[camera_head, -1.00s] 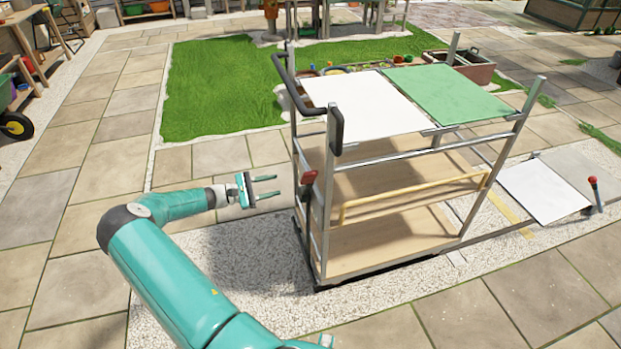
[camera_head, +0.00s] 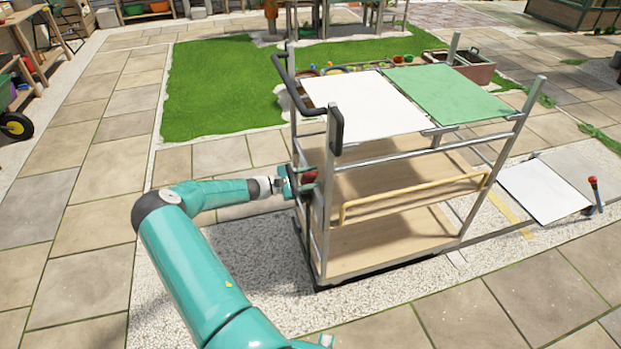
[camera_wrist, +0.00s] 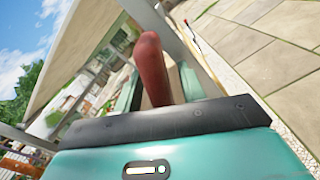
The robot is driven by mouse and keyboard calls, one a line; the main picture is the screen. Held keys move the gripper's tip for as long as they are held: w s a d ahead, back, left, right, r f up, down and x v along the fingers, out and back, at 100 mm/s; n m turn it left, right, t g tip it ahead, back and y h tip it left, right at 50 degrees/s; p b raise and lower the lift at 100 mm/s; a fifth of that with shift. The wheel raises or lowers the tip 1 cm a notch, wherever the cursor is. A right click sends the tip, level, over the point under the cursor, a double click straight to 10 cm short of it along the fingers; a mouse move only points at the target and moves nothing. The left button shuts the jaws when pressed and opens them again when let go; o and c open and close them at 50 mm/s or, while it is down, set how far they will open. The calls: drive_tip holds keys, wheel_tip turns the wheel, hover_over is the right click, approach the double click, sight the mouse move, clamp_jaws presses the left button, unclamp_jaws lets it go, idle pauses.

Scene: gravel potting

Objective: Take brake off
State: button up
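The trolley (camera_head: 375,163) has a red brake lever (camera_head: 310,176) on its near left post. The lever's red grip (camera_wrist: 152,68) stands up in the middle of the wrist view. My gripper (camera_head: 306,181) is at the lever, coming from the left. In the wrist view, the two teal fingers stand apart on either side of the grip, with a gap showing, so it looks open around the lever. The lever's lower end is hidden behind the dark gripper edge.
The trolley has a black push handle (camera_head: 335,130) above the lever and a yellow rail (camera_head: 415,193) on its side. A white panel (camera_head: 368,103) and a green panel (camera_head: 452,93) lie on top. A white plate (camera_head: 543,192) lies to the right. Gravel and paving are clear at left.

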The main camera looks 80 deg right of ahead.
clamp_jaws()
